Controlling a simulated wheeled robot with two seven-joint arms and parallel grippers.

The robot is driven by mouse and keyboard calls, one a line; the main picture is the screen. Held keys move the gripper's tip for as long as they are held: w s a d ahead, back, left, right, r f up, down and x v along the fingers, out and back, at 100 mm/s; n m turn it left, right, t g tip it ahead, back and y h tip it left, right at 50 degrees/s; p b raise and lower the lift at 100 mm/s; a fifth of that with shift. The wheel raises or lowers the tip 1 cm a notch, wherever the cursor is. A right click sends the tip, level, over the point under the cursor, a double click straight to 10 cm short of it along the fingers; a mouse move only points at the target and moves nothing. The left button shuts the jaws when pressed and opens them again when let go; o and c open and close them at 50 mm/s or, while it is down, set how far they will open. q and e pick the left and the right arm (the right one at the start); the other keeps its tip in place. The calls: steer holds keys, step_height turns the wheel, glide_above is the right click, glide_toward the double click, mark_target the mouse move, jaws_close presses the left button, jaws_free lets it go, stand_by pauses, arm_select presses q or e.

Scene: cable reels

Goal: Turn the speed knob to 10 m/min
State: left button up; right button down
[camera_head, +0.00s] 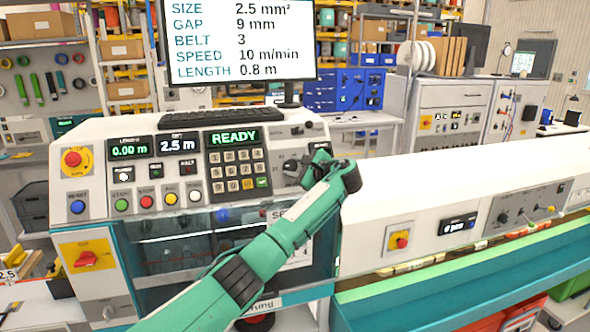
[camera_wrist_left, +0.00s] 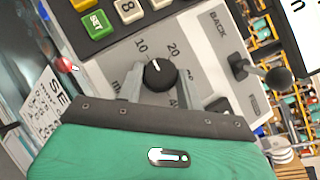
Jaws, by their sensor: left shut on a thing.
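The speed knob (camera_wrist_left: 160,75) is a round black knob with a white pointer line, on a grey panel with a printed scale. The pointer faces up in the left wrist view, near the 10 mark (camera_wrist_left: 141,46) and left of the 20 mark (camera_wrist_left: 173,48). My left gripper (camera_wrist_left: 158,82) has one finger on each side of the knob and is shut on it. My right gripper is not in view.
The monitor (camera_head: 240,40) above reads speed 10 m/min. A black lever (camera_wrist_left: 278,76) stands beside the knob, to the right in the wrist view. The keypad (camera_head: 238,170) with its green SET key (camera_wrist_left: 97,22) is close by. A red emergency button (camera_head: 73,158) is far left.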

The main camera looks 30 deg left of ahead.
arm_select(q)
steer(key=o, duration=1)
steer(key=shift+s+d+b, duration=0.1)
steer(key=shift+d+b, duration=0.2)
steer(key=shift+d, duration=0.15)
steer(key=b+v, duration=0.5)
steer(key=v, duration=0.8)
steer(key=shift+r, duration=0.1)
